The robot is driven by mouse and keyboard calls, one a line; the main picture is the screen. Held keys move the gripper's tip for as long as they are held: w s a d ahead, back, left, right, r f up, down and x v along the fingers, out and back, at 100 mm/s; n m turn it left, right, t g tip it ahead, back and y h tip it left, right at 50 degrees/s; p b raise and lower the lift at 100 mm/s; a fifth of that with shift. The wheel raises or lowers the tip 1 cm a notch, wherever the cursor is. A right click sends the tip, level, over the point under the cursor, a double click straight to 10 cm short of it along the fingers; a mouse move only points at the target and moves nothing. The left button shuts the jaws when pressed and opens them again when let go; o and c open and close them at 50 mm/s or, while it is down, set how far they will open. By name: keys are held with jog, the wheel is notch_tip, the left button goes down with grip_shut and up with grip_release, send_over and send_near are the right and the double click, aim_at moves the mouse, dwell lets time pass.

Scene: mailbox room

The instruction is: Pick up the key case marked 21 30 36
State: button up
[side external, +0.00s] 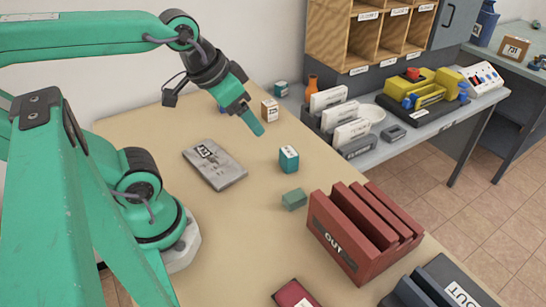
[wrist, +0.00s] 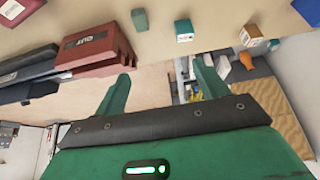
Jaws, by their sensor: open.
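No number 21 30 36 can be read in either view. Several small box-shaped cases stand on the tan table. A teal case with a white label (side external: 288,159) stands near the middle and also shows in the wrist view (wrist: 183,30). A plain green block (side external: 294,199) lies nearer the front (wrist: 140,20). A cream and brown case (side external: 270,110) stands farther back (wrist: 252,36). Another teal case with a label (side external: 281,89) is at the far edge. My gripper (side external: 257,127) is open and empty, above the table between the cream case and the middle teal case; its fingers spread in the wrist view (wrist: 162,86).
A grey plate (side external: 215,164) lies near my base. A maroon booklet (side external: 295,294) is at the front. An orange vase (side external: 312,84) stands behind. Mid-table is mostly clear.

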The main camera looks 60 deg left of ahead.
jog(key=shift+w, duration=0.1)
jog(key=m+g, duration=0.1)
jog(key=g, duration=0.4)
send_over(289, 151)
jog(key=f, duration=1.5)
jog(key=shift+s+d+f, duration=0.1)
jog(key=shift+s+d, duration=0.1)
jog(key=shift+d, duration=0.1)
jog(key=shift+w+a+f+g, duration=0.1)
jog(key=shift+w+f+g, duration=0.05)
jog(key=shift+f+g, duration=0.2)
jog(key=shift+f, duration=0.1)
jog(key=shift+f, duration=1.25)
jog(key=shift+a+f, duration=0.1)
jog(key=shift+f, duration=2.5)
